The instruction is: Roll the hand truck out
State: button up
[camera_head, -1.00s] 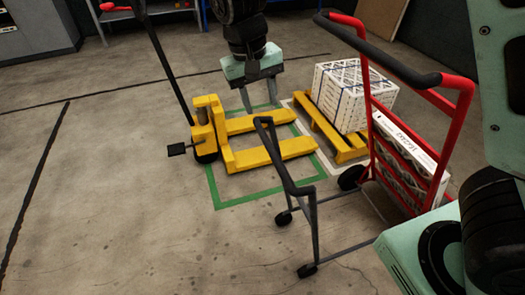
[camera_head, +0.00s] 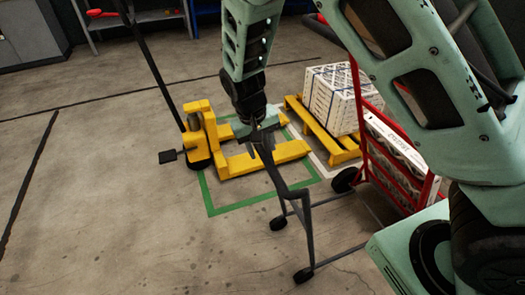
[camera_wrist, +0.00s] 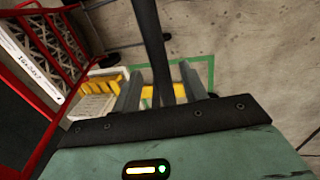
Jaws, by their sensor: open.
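The hand truck (camera_head: 360,112) has a red frame with white boxes (camera_head: 398,145) on it, and stands at the right of the head view. Its dark grey legs on small casters and a dark bar (camera_head: 284,178) reach out to the left. The upper part of the frame is hidden behind my arm. My gripper (camera_head: 264,148) is at the upper end of the dark bar. In the wrist view my gripper (camera_wrist: 162,88) is open, and the dark bar (camera_wrist: 152,45) runs between its two fingers. I cannot tell whether a finger touches it.
A yellow pallet jack (camera_head: 200,135) stands to the left, with its forks inside a green floor outline (camera_head: 245,203). A yellow pallet (camera_head: 322,132) with a strapped white box stack (camera_head: 330,95) is behind the hand truck. The floor at front left is clear.

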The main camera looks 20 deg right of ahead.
jog(key=shift+d+f, duration=0.2)
jog(key=shift+f, duration=0.75)
grip_shut()
jog(key=shift+a, duration=0.15)
